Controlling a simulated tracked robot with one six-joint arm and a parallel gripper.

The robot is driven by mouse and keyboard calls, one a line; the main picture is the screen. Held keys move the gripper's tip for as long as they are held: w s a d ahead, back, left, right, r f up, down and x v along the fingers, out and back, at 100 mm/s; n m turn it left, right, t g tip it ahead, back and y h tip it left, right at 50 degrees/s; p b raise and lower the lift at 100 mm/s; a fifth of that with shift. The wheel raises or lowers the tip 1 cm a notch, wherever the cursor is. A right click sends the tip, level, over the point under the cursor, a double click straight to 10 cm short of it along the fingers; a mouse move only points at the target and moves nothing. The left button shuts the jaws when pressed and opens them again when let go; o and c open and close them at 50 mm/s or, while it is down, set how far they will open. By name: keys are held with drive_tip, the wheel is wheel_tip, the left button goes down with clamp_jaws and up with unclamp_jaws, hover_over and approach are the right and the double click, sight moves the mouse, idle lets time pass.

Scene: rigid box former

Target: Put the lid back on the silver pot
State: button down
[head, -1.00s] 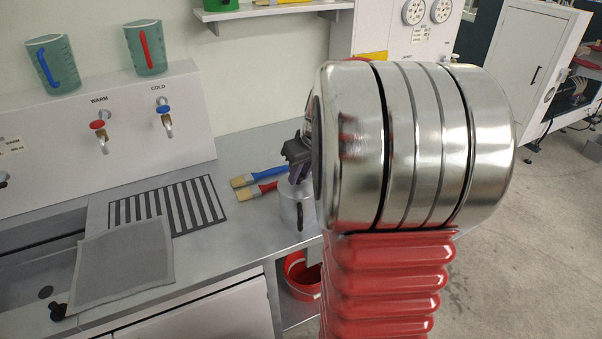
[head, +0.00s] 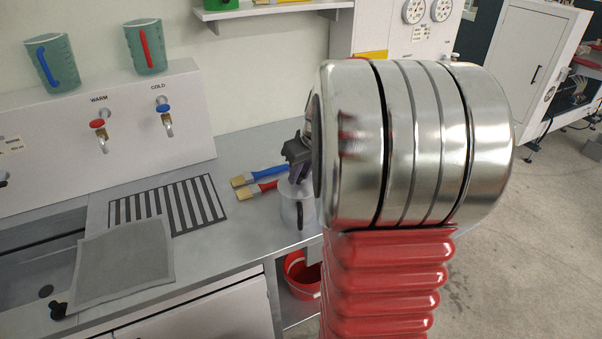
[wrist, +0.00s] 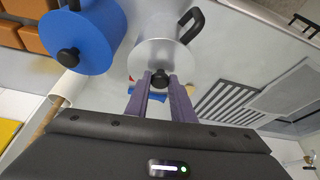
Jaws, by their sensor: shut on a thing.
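The silver pot (head: 290,211) stands on the grey counter, mostly behind my arm in the head view; its dark handle faces the camera. In the wrist view, the silver pot (wrist: 167,27) is straight ahead with its black handle at the upper right. The silver lid (wrist: 150,62) lies over the pot's mouth, its black knob between my fingertips. My gripper (wrist: 160,82) is shut on this knob; it also shows above the pot in the head view (head: 298,180). I cannot tell whether the lid's rim touches the pot all round.
A blue pot (wrist: 90,40) with a black knob stands close to the silver pot. Blue-handled (head: 260,176) and red-handled (head: 256,190) brushes lie behind the pot. A striped mat (head: 168,204) and a grey cloth (head: 122,266) lie to the left. A red bucket (head: 302,277) sits below.

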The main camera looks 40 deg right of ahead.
drive_tip(key=c, duration=1.5)
unclamp_jaws()
drive_tip(key=shift+o, duration=0.8)
drive_tip(key=o, duration=0.4)
drive_tip(key=shift+c, duration=0.2)
drive_tip(key=shift+r, duration=0.2)
drive_tip(key=shift+r, duration=3.35)
drive_tip(key=shift+c, duration=0.3)
clamp_jaws()
